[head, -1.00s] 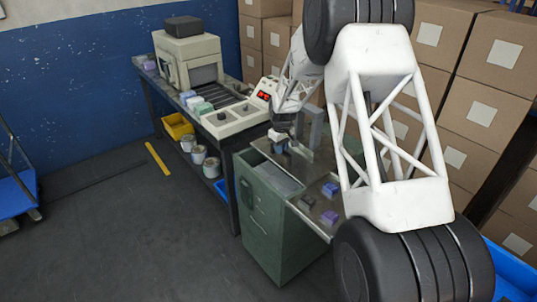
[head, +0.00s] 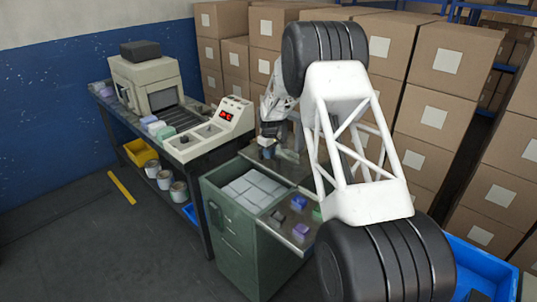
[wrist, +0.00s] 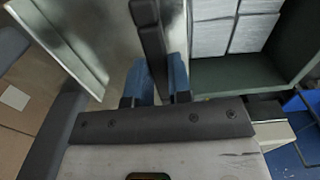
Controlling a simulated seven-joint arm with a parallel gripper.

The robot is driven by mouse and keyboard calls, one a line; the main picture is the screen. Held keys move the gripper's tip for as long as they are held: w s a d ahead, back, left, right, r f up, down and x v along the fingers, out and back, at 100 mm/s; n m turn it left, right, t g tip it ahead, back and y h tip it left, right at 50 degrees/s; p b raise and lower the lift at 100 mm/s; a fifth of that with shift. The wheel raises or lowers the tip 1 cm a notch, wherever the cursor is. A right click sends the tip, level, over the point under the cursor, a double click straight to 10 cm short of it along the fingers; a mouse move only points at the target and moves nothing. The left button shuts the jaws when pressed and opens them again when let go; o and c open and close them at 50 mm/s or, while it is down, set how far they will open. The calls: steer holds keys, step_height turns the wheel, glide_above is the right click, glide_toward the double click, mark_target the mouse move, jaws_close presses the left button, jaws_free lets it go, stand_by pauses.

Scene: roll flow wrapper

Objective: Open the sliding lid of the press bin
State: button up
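The green press bin (head: 236,240) stands in the middle of the head view with its top widely open. Its sliding lid, a grey metal plate, lies to the back right of the opening and shows at the left in the wrist view (wrist: 105,25). The lid's dark upright handle (wrist: 153,45) stands between the blue fingers of my gripper (wrist: 160,82). The fingers appear to touch it on both sides. My gripper (head: 267,150) is at the back edge of the bin in the head view, where the handle is hard to make out.
White packs (head: 255,188) lie inside the bin. A metal side table (head: 293,238) with purple and dark small blocks adjoins it on the right. A bench (head: 210,160) with a wrapping machine (head: 150,85) stands left. Stacked cartons (head: 440,100) fill the back right.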

steer(key=o, duration=0.4)
steer(key=shift+o, duration=0.2)
steer(key=shift+r, duration=3.85)
